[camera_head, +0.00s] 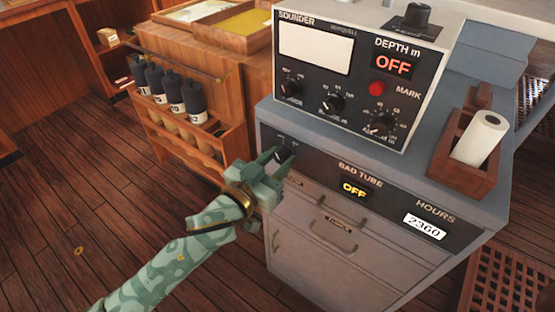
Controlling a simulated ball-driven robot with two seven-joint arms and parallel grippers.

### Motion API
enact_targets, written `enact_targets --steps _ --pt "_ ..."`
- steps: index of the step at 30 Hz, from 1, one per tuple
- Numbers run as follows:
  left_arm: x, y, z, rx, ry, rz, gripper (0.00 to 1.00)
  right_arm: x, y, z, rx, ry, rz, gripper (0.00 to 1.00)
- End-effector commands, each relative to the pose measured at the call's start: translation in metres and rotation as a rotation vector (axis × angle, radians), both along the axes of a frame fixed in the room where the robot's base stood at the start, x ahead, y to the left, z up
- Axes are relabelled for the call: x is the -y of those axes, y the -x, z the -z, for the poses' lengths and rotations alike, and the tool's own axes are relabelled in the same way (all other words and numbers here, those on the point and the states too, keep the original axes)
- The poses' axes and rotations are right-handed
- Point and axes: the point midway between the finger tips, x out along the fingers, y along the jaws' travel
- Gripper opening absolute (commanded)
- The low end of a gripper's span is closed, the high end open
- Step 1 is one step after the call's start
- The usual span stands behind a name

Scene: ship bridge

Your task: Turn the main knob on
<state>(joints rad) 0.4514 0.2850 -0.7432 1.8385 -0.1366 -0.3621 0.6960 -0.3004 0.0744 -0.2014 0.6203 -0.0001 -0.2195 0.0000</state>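A small dark knob (282,149) sits at the left end of the black strip on the lower grey cabinet. Faint marks show around it; its label is too small to read. On the same strip, the BAD TUBE display (354,189) reads OFF in yellow. My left gripper (279,158) is at this knob, its two fingers apart and on either side of it. They partly hide the knob, and I cannot tell whether they press on it. The sounder unit (360,75) above has a red DEPTH display (394,65) reading OFF. My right gripper is not in view.
The sounder's face carries several other knobs and a red button (377,88). An HOURS counter (425,227) reads 2360. A wooden box (462,172) with a white roll (479,138) stands at right. A wooden rack (190,132) of dark bottles stands left of the cabinet.

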Motion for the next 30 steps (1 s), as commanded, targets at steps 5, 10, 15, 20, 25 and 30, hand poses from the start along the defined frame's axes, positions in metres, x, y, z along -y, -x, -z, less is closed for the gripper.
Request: enact_targets --steps 5,10,15,20,25,30 --pt "0.0 0.0 0.0 0.0 0.0 0.0 0.09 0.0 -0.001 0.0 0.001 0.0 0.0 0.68" --pt "0.0 0.0 0.0 0.009 -0.014 0.0 0.09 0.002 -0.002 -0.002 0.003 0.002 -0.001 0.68" --pt "0.0 0.001 -0.002 0.042 -0.058 0.0 0.09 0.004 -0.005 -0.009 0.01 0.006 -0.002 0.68" --pt "0.0 0.001 -0.004 0.102 -0.142 -0.001 0.09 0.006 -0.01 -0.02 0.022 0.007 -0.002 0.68" --pt "0.0 0.001 -0.004 0.191 -0.264 -0.001 0.09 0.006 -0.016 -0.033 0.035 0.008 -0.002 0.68" --pt "0.0 0.001 -0.004 0.287 -0.395 0.0 0.09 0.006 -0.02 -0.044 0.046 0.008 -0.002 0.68"
